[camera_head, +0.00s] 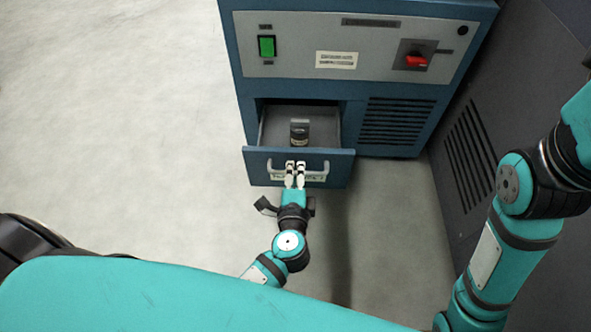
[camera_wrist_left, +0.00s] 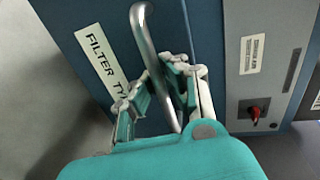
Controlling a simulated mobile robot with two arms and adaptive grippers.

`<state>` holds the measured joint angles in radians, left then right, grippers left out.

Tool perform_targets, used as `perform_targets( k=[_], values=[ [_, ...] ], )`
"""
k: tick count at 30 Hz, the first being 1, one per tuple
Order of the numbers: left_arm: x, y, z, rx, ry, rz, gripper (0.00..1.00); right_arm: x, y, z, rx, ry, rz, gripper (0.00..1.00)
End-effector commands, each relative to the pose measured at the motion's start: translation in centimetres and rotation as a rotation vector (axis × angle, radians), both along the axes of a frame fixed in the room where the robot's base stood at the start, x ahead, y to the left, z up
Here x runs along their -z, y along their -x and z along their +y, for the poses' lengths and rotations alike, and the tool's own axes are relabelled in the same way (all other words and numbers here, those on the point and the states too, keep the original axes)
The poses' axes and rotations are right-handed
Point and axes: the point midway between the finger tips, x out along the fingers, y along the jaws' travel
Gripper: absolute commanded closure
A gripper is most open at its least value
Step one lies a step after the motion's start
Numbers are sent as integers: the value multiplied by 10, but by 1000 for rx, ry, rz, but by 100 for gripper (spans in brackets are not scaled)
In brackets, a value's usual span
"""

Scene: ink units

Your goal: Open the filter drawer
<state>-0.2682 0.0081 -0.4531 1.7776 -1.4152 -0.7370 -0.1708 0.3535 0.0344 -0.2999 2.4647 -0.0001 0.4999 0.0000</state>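The filter drawer (camera_head: 258,168) stands pulled out from the lower left of the blue cabinet. Its inside shows from above, with a dark canister (camera_head: 299,131) standing in it. A pale bar handle (camera_head: 320,175) runs across the drawer front. My left gripper (camera_head: 295,167) is at the middle of this handle. In the left wrist view the handle (camera_wrist_left: 143,32) passes between the two fingers (camera_wrist_left: 166,90), which are close together around it. A label reading "FILTER TY…" (camera_wrist_left: 101,55) is partly hidden by a finger. My right gripper is out of view.
The cabinet panel (camera_head: 290,73) carries a green switch (camera_head: 267,46) and a red rotary switch (camera_head: 416,61). Vent slots (camera_head: 397,121) lie right of the drawer. A dark grey cabinet (camera_head: 500,90) stands at the right. The floor (camera_head: 120,130) at the left is clear.

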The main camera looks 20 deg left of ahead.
Motion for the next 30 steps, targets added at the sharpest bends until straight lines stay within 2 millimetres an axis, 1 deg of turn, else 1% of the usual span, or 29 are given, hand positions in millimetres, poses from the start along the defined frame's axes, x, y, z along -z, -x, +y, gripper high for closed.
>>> perform_targets(
  k=[1,5,11,13,16,20,27,30],
  values=[
    [0,0,0,0,0,0,83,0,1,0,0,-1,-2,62],
    [0,0,0,0,0,0,66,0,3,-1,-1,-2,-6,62],
    [0,0,0,0,0,0,66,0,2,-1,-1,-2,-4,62],
    [0,1,0,0,1,0,66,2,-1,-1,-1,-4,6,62],
    [-1,7,-2,1,2,2,66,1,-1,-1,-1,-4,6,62],
    [-4,26,-7,-1,2,4,66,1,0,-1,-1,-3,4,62],
    [-15,75,-21,1,2,5,66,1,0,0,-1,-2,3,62],
    [-19,92,-26,0,2,3,66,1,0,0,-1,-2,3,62]
  ],
)
